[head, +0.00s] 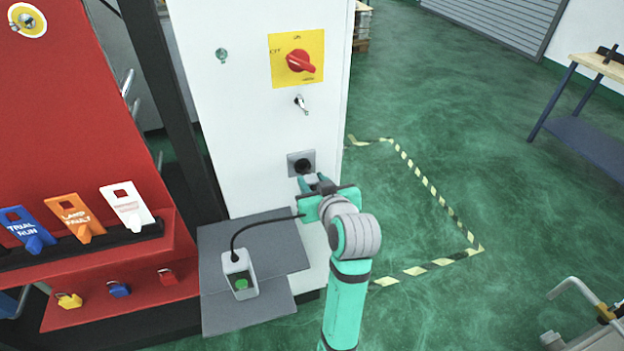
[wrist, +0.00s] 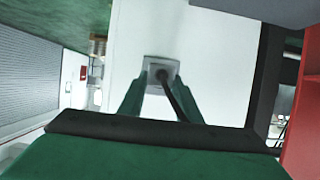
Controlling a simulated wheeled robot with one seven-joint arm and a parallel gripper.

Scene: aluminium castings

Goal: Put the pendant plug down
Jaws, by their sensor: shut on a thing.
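My gripper (head: 314,182) is in front of the white cabinet, just below and close to the grey socket plate (head: 293,158). In the wrist view, its two teal fingers (wrist: 160,92) reach towards the plate (wrist: 150,63). The gripper is shut on the dark pendant plug (wrist: 164,77), which lines up with the middle of the plate. I cannot tell whether the plug touches the socket or is in it. A black cable (head: 250,226) runs from the gripper to the pendant box (head: 238,263), which has a green button and stands on a grey shelf (head: 275,240).
The white cabinet (head: 245,120) carries a red rotary switch (head: 299,61) and a small handle (head: 302,103) above the socket. A red board (head: 80,110) with tags and padlocks stands at left. Striped tape (head: 435,189) marks clear green floor at right.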

